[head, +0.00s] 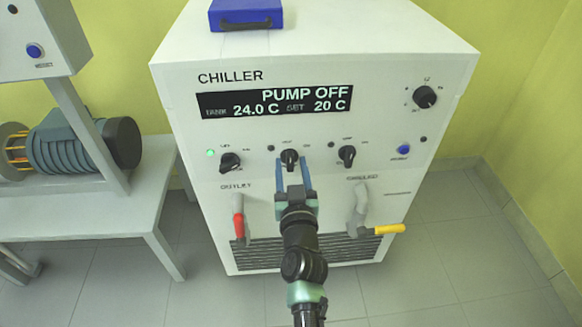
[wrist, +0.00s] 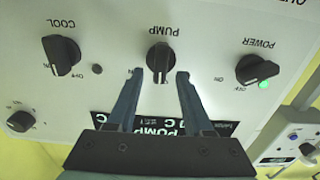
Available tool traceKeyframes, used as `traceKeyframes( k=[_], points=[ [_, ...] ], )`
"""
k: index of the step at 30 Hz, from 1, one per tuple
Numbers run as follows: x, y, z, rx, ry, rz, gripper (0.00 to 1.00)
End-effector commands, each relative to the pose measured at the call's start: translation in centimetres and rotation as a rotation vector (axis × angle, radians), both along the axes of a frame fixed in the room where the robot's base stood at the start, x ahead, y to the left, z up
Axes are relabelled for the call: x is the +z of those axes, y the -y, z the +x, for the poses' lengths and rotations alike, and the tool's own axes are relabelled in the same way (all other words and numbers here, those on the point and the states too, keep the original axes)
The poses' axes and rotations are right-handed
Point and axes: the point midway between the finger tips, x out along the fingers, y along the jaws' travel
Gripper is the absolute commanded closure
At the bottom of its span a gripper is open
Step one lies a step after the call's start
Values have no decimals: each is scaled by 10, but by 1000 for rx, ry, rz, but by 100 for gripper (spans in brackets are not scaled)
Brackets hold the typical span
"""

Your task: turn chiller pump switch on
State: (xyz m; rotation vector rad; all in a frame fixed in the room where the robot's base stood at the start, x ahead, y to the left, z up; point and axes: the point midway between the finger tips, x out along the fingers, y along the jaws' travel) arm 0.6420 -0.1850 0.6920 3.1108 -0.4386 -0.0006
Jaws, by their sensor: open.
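The chiller (head: 320,100) is a white cabinet whose display (head: 290,102) reads PUMP OFF, tank 24.0 C, set 20 C. The black pump switch (head: 289,157) is the middle knob of the row. In the wrist view, which is upside down, the pump switch (wrist: 158,58) has its grip bar standing about vertical. My gripper (head: 292,168) is open at the panel, with its blue fingers (wrist: 160,76) on either side of the knob. A gap shows between each finger and the knob. The small lamp (head: 271,148) left of the switch is dark.
The power knob (head: 230,162) is at left, its lamp (head: 210,153) lit green. The cool knob (head: 347,156) is at right. Below are a red-handled outlet valve (head: 238,222) and a yellow-handled valve (head: 388,229). A blue box (head: 246,14) lies on top.

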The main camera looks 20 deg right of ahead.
Motion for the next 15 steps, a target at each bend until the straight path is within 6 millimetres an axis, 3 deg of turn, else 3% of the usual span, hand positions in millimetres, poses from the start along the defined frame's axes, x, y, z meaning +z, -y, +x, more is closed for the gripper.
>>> traceKeyframes(
  k=[12,15],
  points=[
    [0,2,7,0,0,0,49],
    [0,2,7,0,0,0,67]
  ],
)
